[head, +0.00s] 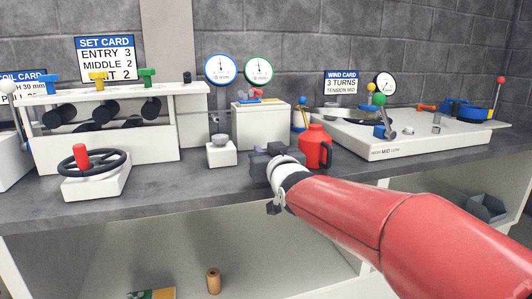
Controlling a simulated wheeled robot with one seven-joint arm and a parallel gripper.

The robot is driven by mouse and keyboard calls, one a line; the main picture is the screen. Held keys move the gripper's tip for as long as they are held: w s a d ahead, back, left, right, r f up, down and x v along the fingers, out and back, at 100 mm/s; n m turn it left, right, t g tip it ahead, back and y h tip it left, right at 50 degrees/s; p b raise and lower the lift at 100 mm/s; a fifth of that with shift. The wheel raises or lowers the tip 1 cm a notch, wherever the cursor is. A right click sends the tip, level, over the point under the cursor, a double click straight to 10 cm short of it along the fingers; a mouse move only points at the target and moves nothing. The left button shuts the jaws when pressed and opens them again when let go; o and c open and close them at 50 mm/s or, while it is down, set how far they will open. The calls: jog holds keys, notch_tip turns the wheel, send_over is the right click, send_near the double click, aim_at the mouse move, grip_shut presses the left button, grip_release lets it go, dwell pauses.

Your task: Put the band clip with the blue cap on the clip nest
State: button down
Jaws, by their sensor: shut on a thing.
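My gripper (262,158) is low over the front of the bench, before a white box and left of a red jug. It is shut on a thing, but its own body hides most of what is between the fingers. A small bluish-purple spot shows at the fingertips; I cannot tell if it is the blue cap of the band clip. Small red and blue parts (255,97) sit on top of the white box (261,127). I cannot pick out the clip nest for sure; a white block with a grey cup (221,142) stands left of my gripper.
The red jug (314,146) stands close on the right. A handwheel (92,162) and a roller stand (108,140) are at the left. A white winding machine (405,145) with blue parts fills the right. The bench front (190,190) is clear.

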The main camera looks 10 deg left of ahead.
jog(key=shift+f, duration=0.15)
jog(key=c, duration=1.3)
grip_release()
jog(key=shift+r, duration=0.35)
jog(key=b+v, duration=0.1)
jog(key=v, duration=1.1)
jog(key=shift+f, duration=0.2)
